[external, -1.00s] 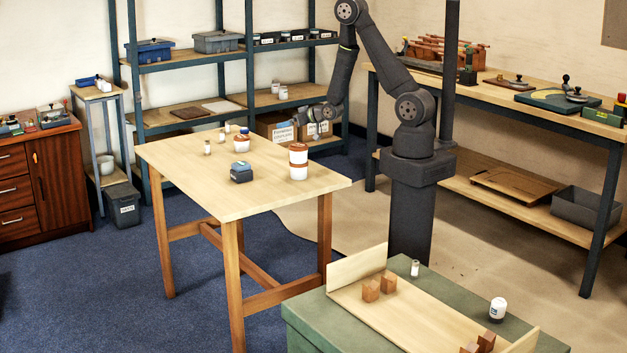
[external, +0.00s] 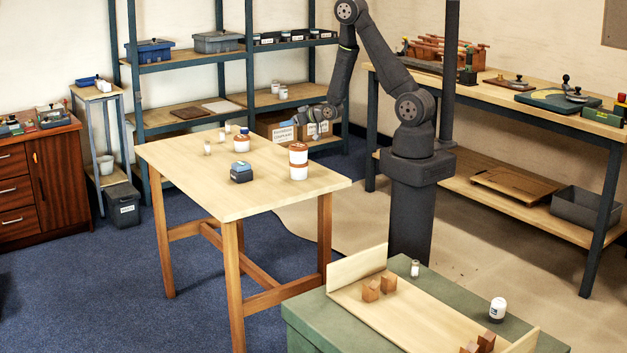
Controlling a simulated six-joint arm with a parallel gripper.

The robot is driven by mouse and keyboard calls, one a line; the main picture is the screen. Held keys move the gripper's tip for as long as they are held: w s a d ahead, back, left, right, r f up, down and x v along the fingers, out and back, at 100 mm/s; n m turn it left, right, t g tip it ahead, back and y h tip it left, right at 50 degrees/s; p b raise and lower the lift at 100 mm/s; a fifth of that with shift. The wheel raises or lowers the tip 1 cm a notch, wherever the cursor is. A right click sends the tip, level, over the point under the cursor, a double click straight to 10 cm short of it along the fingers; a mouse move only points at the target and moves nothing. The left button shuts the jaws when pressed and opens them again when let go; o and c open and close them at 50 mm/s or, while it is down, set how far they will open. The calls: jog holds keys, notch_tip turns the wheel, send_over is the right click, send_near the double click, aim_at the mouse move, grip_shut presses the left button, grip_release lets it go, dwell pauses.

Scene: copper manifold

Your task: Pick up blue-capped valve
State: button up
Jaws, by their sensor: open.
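A small white jar-like piece with an orange-brown band and a blue top (external: 242,142) stands upright on the wooden table (external: 220,190), towards the back. It is the best match for the blue-capped valve, but it is too small for me to be sure. My gripper (external: 299,119) hangs low beyond the table's far right edge, apart from that piece and to its right. The gripper is open. Its fingers are small and dark, and I see nothing held between them.
A taller white and orange-brown container (external: 298,161) stands on the table between the front and right edges. A dark blue box-like item (external: 241,172) sits near the middle. Small white bottles (external: 207,148) stand at the back left. The table's front is bare.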

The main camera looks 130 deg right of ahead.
jog(key=m+g+y, duration=0.2)
jog(key=g+y, duration=0.2)
jog(key=y, duration=0.4)
send_near(244, 128)
jog(key=x, duration=1)
jog(key=shift+a+f, duration=0.1)
jog(key=shift+f, duration=0.05)
jog(key=c, duration=0.9)
jog(key=shift+c, duration=0.2)
